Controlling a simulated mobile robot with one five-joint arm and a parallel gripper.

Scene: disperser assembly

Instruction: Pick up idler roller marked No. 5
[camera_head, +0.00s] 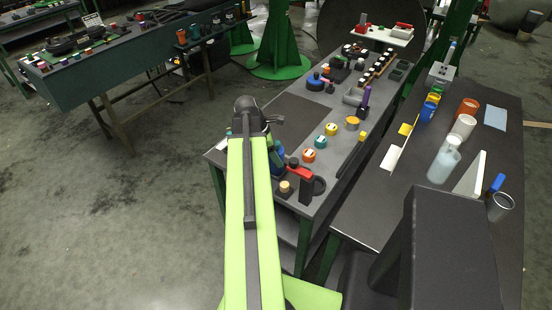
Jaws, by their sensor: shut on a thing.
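My arm reaches up from the bottom, and its dark end with my gripper (257,114) is over the left edge of the middle table. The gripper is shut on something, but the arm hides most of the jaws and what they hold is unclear. Right of the arm, round coloured pieces with small pale markings lie on the table: an orange one (309,155), a teal one (320,142) and a yellow one (331,129). The markings are too small to read. I cannot tell which piece is idler roller No. 5.
The middle table (295,115) also bears a red-and-black fixture (303,180), a purple-handled tool (365,97) and a brown rack (378,68). The right table (375,210) holds cups and a translucent container (443,163). Another workbench (110,75) stands at upper left. The floor at left is clear.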

